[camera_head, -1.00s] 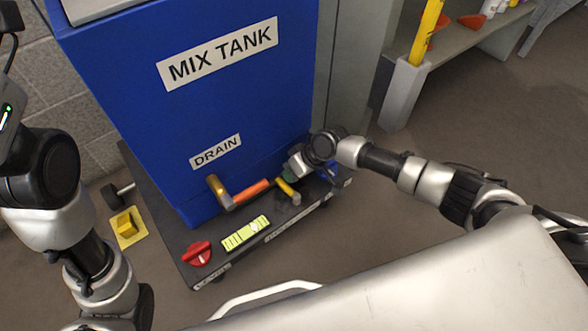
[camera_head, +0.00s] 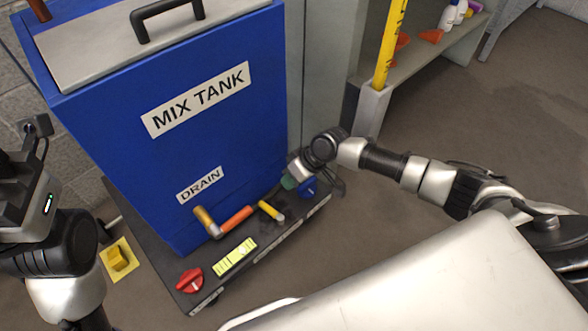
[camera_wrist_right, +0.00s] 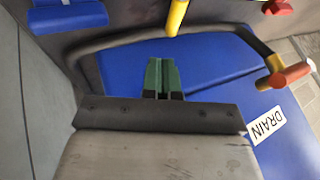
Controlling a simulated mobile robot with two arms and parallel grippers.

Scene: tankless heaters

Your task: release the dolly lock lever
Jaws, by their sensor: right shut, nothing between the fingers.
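A short yellow lever (camera_head: 270,210) stands on the dolly (camera_head: 225,285) in front of the blue tank; I take it to be the lock lever, since the dolly's edge labels are unreadable. It shows at the top of the right wrist view (camera_wrist_right: 176,15).
The tank's drain valve has an orange handle (camera_head: 236,219) left of the lever. A red knob (camera_head: 190,280) and a yellow-green label (camera_head: 235,257) are on the dolly. A yellow block (camera_head: 117,257) is on the floor at left. A yellow post (camera_head: 390,45) stands right of the tank.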

